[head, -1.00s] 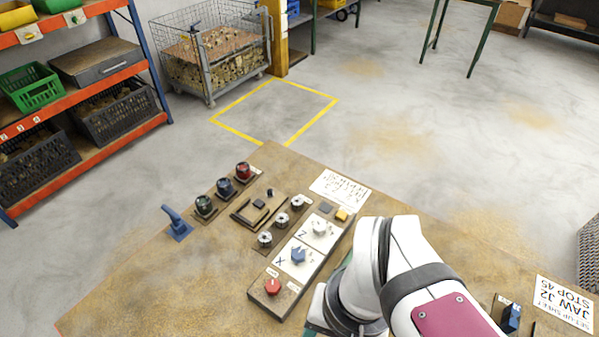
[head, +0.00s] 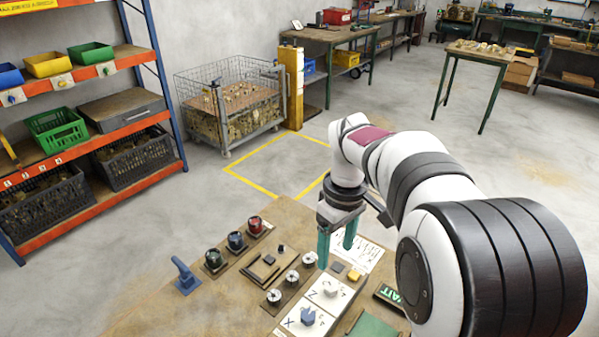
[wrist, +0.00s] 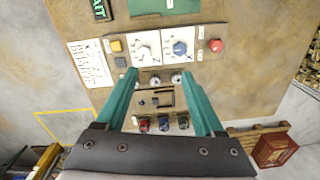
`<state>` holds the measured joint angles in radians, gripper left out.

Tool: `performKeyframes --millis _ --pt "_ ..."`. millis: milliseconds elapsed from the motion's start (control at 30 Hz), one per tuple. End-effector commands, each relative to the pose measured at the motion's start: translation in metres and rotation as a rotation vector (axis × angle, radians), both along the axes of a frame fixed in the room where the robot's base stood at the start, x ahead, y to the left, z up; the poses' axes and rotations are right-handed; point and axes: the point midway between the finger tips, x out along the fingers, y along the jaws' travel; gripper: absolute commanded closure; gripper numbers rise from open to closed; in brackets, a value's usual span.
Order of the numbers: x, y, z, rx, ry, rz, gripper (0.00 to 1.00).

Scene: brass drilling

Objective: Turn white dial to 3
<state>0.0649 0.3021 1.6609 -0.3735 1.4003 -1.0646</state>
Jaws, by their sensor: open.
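The white dial (head: 330,288) sits on a white plate marked Z on the bench panel, with small marks around it. It also shows in the wrist view (wrist: 144,52), beyond my fingertips; its setting is too small to read. The blue dial (head: 308,315) is beside it on a plate marked X. My gripper (head: 336,256) is open and empty, its green fingers pointing down above the panel. In the wrist view, the gap between the fingertips (wrist: 158,74) lies over the small metal knobs (wrist: 176,78), short of the white dial.
A yellow button (head: 354,275) is close to the white dial. A red button (wrist: 215,45) is beyond the blue dial. A paper sheet (wrist: 90,63) lies nearby.

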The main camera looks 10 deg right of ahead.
Motion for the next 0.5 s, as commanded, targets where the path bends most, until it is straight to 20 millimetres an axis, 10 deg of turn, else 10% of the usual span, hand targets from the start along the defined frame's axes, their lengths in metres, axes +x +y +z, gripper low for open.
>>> performKeyframes --millis 133,500 --pt "0.039 -0.011 -0.019 -0.022 -0.003 0.178 0.30" --pt "0.040 -0.012 -0.108 -0.022 0.001 0.196 0.30"
